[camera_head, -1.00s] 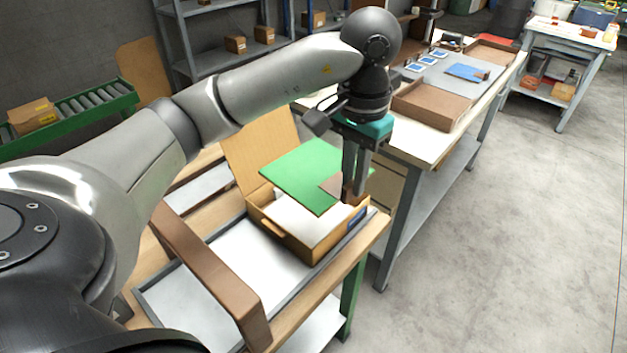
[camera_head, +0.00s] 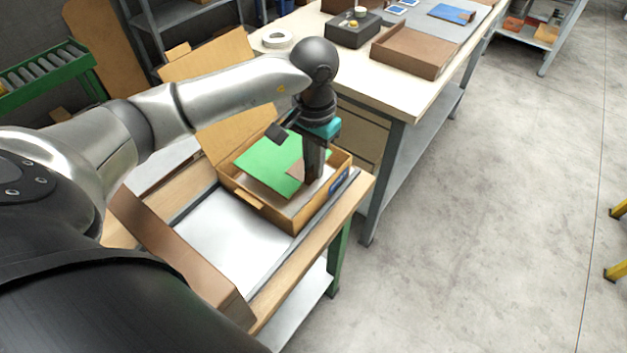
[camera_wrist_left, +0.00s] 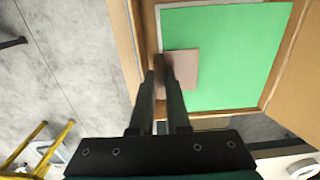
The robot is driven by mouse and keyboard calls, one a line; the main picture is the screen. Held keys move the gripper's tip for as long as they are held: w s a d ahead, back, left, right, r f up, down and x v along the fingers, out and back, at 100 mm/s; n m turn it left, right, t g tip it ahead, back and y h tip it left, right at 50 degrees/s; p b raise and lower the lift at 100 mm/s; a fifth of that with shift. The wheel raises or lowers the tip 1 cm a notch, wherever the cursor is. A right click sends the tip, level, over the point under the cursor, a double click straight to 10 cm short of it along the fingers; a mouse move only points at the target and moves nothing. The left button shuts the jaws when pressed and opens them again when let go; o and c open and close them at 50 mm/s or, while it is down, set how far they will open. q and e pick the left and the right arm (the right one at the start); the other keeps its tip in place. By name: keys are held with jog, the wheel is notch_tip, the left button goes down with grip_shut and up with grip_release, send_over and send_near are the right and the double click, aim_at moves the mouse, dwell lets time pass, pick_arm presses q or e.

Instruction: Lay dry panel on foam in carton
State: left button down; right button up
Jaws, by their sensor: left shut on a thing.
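The flat green panel (camera_head: 265,162) has a brown patch (camera_head: 297,170) at its near right edge. It lies within the walls of the open carton (camera_head: 262,208), over the white foam (camera_head: 294,208); whether it touches the foam is hard to tell. My left gripper (camera_head: 311,180) points down inside the carton's right side, shut at the brown patch of the panel. In the left wrist view, the fingers (camera_wrist_left: 166,72) meet at the edge of this patch, and the green panel (camera_wrist_left: 228,60) fills most of the carton. My right gripper is not in view.
The carton stands on a wooden bench with a pale tray (camera_head: 235,238), beside a brown raised bar (camera_head: 175,258). Its flap (camera_head: 235,130) stands open at the back. A second table (camera_head: 395,100) to the right holds a brown tray (camera_head: 412,50) and a dark box (camera_head: 352,30).

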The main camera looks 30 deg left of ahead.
pick_arm(q)
jog(key=shift+f, duration=0.6)
notch_tip(320, 180, down, 4)
jog(key=shift+f+b, duration=0.1)
jog(key=shift+b, duration=0.25)
jog(key=shift+w, duration=0.1)
jog(key=c, duration=0.9)
grip_release()
